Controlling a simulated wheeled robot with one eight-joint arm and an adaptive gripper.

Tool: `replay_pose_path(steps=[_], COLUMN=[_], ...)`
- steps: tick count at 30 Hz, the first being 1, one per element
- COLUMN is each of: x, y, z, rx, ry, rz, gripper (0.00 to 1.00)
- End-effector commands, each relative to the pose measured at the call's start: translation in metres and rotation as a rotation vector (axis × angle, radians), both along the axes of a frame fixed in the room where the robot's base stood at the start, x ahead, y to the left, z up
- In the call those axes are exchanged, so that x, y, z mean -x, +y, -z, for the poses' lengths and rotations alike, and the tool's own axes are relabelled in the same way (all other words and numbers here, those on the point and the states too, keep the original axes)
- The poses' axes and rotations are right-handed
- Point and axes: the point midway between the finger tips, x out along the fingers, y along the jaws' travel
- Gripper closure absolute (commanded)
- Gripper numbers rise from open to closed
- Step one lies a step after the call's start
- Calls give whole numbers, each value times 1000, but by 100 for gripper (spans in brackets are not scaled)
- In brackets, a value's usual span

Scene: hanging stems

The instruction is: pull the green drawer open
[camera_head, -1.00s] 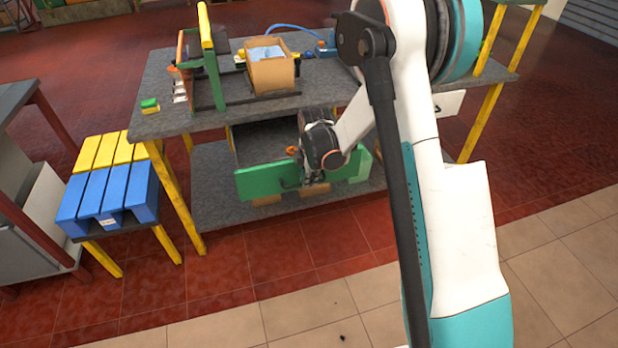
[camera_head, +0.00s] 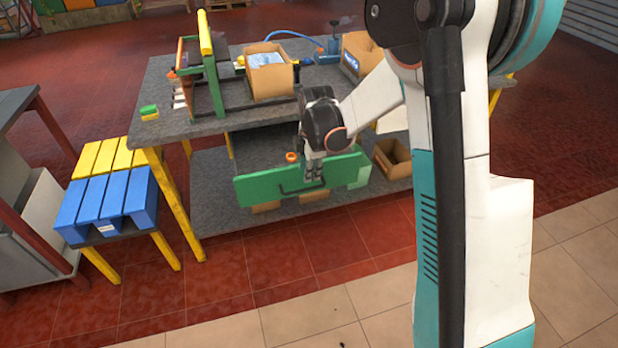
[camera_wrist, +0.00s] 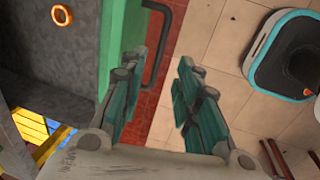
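The green drawer (camera_head: 262,187) stands out from under the grey tabletop in the head view, with its dark interior visible behind the green front. Its black bar handle (camera_head: 290,190) is on that front. My gripper (camera_head: 314,174) points down at the front, near the right part of the handle. In the wrist view my gripper (camera_wrist: 160,62) is open, with its two teal fingers apart and nothing clamped. The handle (camera_wrist: 160,50) shows between and beyond the fingertips, close to the left finger. The green front (camera_wrist: 120,35) lies to the left. I cannot tell whether a finger touches the handle.
An orange ring (camera_head: 292,157) lies inside the drawer. The workbench (camera_head: 185,125) carries a frame and cardboard boxes. An open cardboard box (camera_head: 393,160) sits on the lower shelf at right. A blue-and-yellow pallet table (camera_head: 105,205) stands at left. The floor before the drawer is clear.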

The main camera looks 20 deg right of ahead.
Motion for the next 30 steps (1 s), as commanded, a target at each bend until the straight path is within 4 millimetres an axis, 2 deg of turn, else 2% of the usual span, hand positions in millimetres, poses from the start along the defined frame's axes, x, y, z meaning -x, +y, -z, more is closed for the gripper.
replay_pose_path(steps=[3,9,25,30], x=[4,6,7,18], y=[0,0,0,1], z=[-18,-34,-36,-53], rx=[0,0,0,-12], ry=[0,0,0,-18], rz=[0,0,2,64], gripper=[70,70,70,70])
